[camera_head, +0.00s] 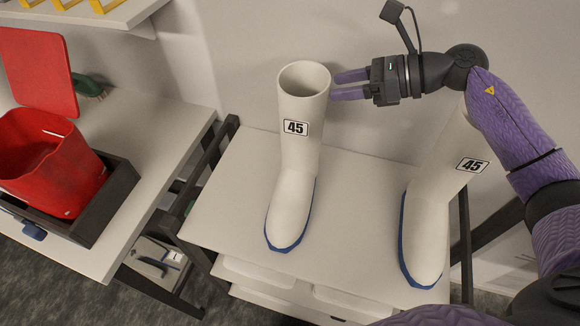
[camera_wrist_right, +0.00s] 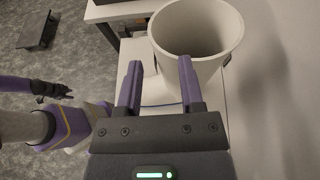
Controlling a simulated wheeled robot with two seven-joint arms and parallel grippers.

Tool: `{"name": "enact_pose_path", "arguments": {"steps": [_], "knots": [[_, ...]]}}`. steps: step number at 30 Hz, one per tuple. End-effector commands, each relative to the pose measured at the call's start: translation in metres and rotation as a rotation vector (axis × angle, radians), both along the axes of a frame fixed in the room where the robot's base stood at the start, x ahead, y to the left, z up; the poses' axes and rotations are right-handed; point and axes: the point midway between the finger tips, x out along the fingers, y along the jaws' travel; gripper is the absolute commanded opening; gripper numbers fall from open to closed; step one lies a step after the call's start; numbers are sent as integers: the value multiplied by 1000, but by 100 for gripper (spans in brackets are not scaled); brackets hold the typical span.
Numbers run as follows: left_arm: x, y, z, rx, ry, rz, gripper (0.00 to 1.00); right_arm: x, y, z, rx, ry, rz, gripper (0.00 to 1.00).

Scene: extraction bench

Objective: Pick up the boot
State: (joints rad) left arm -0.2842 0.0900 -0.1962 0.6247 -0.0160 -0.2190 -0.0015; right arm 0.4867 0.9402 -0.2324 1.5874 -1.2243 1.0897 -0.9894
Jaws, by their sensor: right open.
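Two tall white boots with blue soles and "45" labels stand upright on a white tabletop (camera_head: 345,185). The left boot (camera_head: 297,165) is in the middle of the head view, the right boot (camera_head: 428,225) partly behind my right arm. My right gripper (camera_head: 335,86) is open and empty beside the left boot's upper shaft, fingers pointing at it from the right. In the right wrist view, the fingers (camera_wrist_right: 160,60) reach toward the boot's open top (camera_wrist_right: 197,35), one finger overlapping its wall; contact is unclear. What looks like my left gripper (camera_wrist_right: 40,87) shows small at the left there.
A red bin (camera_head: 50,165) sits in a dark tray on a side table (camera_head: 150,130) at left, with a green brush (camera_head: 90,87) behind. A grey wall (camera_head: 250,35) rises close behind the boots. The tabletop between the boots is clear.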

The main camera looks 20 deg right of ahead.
Motion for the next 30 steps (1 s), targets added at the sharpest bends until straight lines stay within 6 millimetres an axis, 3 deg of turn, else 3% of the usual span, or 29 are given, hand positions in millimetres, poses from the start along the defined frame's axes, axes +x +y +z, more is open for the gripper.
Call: {"name": "enact_pose_path", "arguments": {"steps": [5, 11, 19, 26, 30], "knots": [[-21, 6, 7, 12, 40, -3, 43, 13, 24, -9, 8, 1, 1, 49], [-18, 6, 13, 12, 35, -4, 43, 28, 57, -25, 10, 3, 0, 49], [-11, 2, 13, 4, 21, -2, 43, 31, 62, -29, 7, 3, -1, 49], [-10, -3, 13, -4, 18, 1, 43, 31, 62, -29, 7, 3, -1, 2], [-10, -3, 13, -5, 19, 1, 43, 31, 62, -29, 7, 3, -1, 0]]}}
